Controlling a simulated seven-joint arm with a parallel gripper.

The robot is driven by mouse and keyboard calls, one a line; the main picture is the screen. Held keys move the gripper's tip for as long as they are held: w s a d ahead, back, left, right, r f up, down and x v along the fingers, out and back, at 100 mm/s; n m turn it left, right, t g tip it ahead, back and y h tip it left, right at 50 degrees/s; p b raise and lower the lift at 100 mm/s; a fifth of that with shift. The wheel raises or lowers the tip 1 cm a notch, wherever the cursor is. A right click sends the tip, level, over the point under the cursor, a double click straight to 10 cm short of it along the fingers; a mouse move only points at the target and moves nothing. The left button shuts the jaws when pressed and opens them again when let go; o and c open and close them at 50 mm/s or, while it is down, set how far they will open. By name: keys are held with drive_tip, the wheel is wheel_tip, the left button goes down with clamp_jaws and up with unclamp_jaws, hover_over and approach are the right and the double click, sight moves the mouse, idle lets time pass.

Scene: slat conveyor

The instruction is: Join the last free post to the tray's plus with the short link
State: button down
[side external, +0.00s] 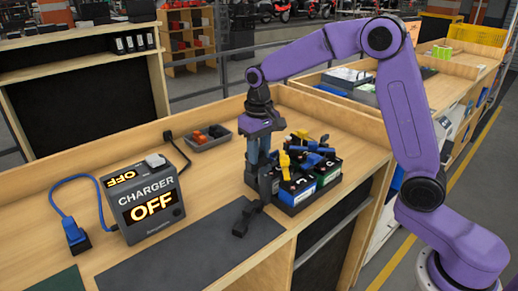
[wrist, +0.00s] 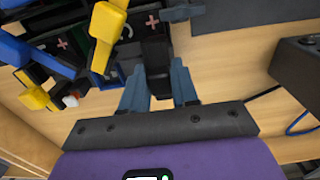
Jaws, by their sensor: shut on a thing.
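My gripper (side external: 264,176) points down at the left edge of the black battery tray (side external: 291,210). In the wrist view its blue-grey fingers (wrist: 159,88) are shut on a dark piece (wrist: 157,62); I cannot tell whether it is the short link. Beyond that piece a pink plus mark (wrist: 152,19) shows on a black surface. The tray holds several batteries, one with a green front (side external: 328,174) and one with a blue front (side external: 304,195). Yellow connectors (side external: 285,160) and blue connectors (side external: 313,160) lie over their tops. The fingers hide part of the tray's near-left side, and the free post cannot be made out.
A black connector (side external: 246,218) lies left of the tray, by the dark mat (side external: 190,255). The charger (side external: 145,200) reads OFF; a blue plug (side external: 76,237) lies left of it. A small bin (side external: 208,137) of red and dark pieces stands behind. Bare wood separates charger and tray.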

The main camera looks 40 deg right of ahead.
drive_tip(key=shift+f, duration=0.35)
drive_tip(key=c, duration=0.8)
unclamp_jaws()
drive_tip(key=shift+r, duration=0.1)
wheel_tip(320, 180, up, 17)
drive_tip(key=shift+r, duration=0.15)
drive_tip(key=shift+s, duration=0.1)
drive_tip(key=s+d+f+n, duration=0.1)
drive_tip(key=s+f+n, duration=0.3)
drive_tip(key=s, duration=0.7)
drive_tip(key=s+d+f+n, duration=0.1)
drive_tip(key=s+f+n, duration=0.3)
drive_tip(key=s+f, duration=0.3)
drive_tip(key=s+d+f+n, duration=0.1)
drive_tip(key=s+f+n, duration=0.3)
drive_tip(key=s, duration=1.1)
drive_tip(key=shift+s+f+n, duration=0.15)
drive_tip(key=shift+f+n, duration=0.15)
drive_tip(key=shift+f, duration=0.65)
